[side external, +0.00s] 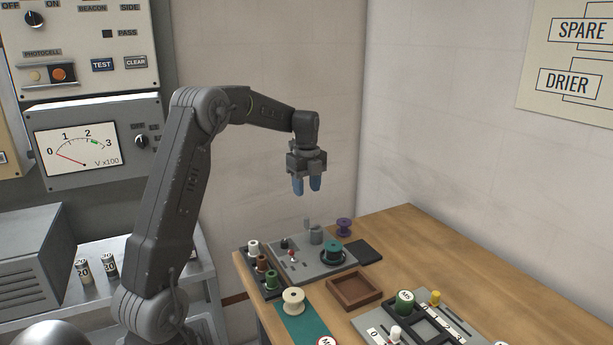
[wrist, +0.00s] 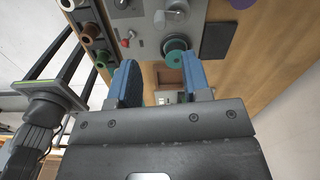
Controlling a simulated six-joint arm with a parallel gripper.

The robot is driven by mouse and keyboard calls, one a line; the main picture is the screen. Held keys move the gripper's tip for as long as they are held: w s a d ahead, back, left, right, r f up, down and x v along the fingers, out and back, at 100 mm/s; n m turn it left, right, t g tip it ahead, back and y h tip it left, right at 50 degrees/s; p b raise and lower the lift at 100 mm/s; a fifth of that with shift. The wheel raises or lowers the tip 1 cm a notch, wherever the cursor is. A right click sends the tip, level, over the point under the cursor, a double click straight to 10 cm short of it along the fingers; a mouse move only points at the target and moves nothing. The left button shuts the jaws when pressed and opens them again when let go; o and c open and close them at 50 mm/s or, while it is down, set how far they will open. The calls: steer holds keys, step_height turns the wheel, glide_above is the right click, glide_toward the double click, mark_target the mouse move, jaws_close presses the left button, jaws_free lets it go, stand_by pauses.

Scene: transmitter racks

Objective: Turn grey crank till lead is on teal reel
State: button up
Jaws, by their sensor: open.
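The teal reel (side external: 333,251) sits on a dark round base at the right of a grey panel (side external: 312,270). It also shows in the wrist view (wrist: 176,58), partly behind a finger. A grey upright part (side external: 315,234), which looks like the crank, stands behind the reel; the wrist view shows a grey knob and arm (wrist: 161,18) there. No lead can be made out on the reel at this size. My gripper (side external: 306,188) is open and empty, high above the panel, fingers pointing down, touching nothing.
A rack of several spools (side external: 262,267) stands left of the panel, and a purple spool (side external: 344,226) behind. A red-knobbed lever (side external: 292,254) rises from the panel. A black pad (side external: 366,252) and brown tray (side external: 350,303) lie nearby.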

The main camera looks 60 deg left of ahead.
steer(key=shift+r, duration=1.7)
steer(key=s+d+r+n+t, duration=0.1)
steer(key=s+d+r+n, duration=0.2)
steer(key=d, duration=0.6)
steer(key=s+d+r+n+t, duration=0.1)
steer(key=s+d+r+n, duration=0.2)
steer(key=d, duration=0.6)
steer(key=s+d+f+n+t, duration=0.1)
steer(key=s+d+n, duration=0.4)
steer(key=s+d, duration=0.1)
steer(key=s+d+f+n+t, duration=0.2)
steer(key=s+d+n, duration=0.3)
steer(key=s+d, duration=0.2)
steer(key=shift+s+d+f+n+t, duration=0.15)
steer(key=shift+s+f+n+t, duration=0.15)
steer(key=shift+s, duration=0.3)
steer(key=shift+w, duration=0.1)
steer(key=shift+c, duration=0.2)
